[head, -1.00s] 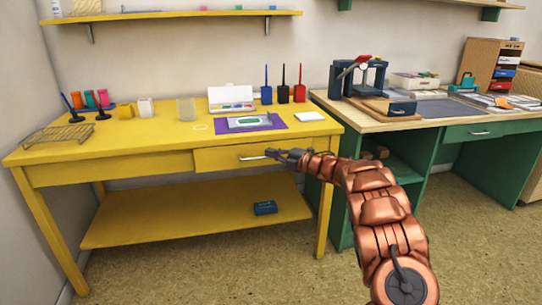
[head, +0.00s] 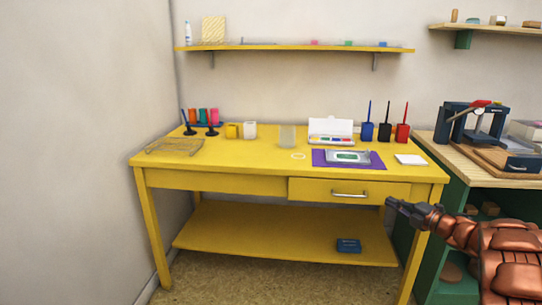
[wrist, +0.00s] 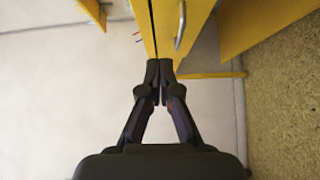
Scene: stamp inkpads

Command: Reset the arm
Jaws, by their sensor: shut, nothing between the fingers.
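My gripper (head: 391,203) is at the right in the head view, in front of the yellow table's (head: 225,152) right end and a little right of the drawer handle (head: 350,194). It is empty, with its fingers together. In the wrist view my gripper (wrist: 159,66) shows its two dark fingertips closed, with the yellow table edge and the metal drawer handle (wrist: 180,25) beyond them. The drawer (head: 330,186) looks shut in the head view. My copper-coloured arm comes in from the lower right.
On the table are a purple mat (head: 320,160) with a stamp pad (head: 347,157), a wire rack (head: 174,147) and several cups. A blue box (head: 348,245) lies on the lower shelf. A green workbench (head: 447,215) stands close at the right. Floor in front is clear.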

